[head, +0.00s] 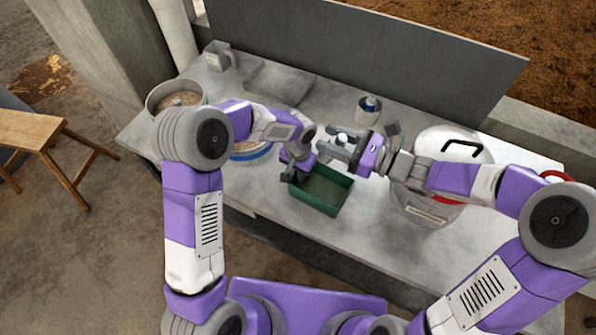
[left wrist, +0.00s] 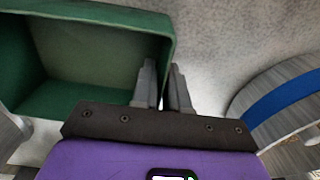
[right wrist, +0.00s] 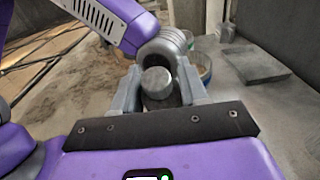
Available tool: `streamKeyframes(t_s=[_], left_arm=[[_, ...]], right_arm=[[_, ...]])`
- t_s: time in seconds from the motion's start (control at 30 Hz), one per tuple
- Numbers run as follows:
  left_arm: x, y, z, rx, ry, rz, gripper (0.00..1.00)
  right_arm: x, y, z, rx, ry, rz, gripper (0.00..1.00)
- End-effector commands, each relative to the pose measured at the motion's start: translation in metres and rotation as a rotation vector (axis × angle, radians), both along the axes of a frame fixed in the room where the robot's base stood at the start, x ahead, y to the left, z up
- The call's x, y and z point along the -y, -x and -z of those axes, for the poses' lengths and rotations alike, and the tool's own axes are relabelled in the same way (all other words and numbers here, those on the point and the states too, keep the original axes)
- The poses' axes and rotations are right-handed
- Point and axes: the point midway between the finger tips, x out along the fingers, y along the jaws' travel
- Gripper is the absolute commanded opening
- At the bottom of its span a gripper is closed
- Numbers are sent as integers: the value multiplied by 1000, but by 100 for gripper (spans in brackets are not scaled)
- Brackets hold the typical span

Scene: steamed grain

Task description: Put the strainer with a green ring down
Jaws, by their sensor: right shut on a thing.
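My right gripper (head: 335,150) is shut on a grey round-topped thing (right wrist: 156,82), above the table behind the green tray (head: 325,189). A green-edged piece (head: 398,132) shows behind my right wrist; it may be the strainer with a green ring, mostly hidden. I cannot tell whether it stands on the table or joins the held thing. My left gripper (head: 293,172) is low at the tray's back left corner. Its fingers (left wrist: 164,85) are close together by the tray's wall; whether they pinch it is unclear.
A blue-banded round vessel (left wrist: 285,98) stands beside my left gripper. A large pot (head: 178,97) is at the far left and a cup (head: 367,112) at the back. A lidded pot (head: 450,150) stands right, partly behind my right arm. The table's front right is bare.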

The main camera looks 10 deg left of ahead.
Motion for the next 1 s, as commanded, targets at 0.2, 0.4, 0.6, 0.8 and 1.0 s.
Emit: streamKeyframes(t_s=[0.2, 0.4, 0.6, 0.8, 1.0], left_arm=[[0, 0, 0, 0, 0, 0, 0], [0, 0, -1, 1, 0, 0, 0], [0, 0, -1, 1, 0, 0, 0], [0, 0, -1, 1, 0, 0, 0], [0, 0, -1, 1, 0, 0, 0]], right_arm=[[0, 0, 0, 0, -1, 0, 9], [0, 0, 1, -1, 4, 1, 9], [-1, -1, 34, -52, 131, 32, 9], [3, 0, 73, -109, 285, 70, 9], [5, 1, 113, -130, 324, 78, 9]])
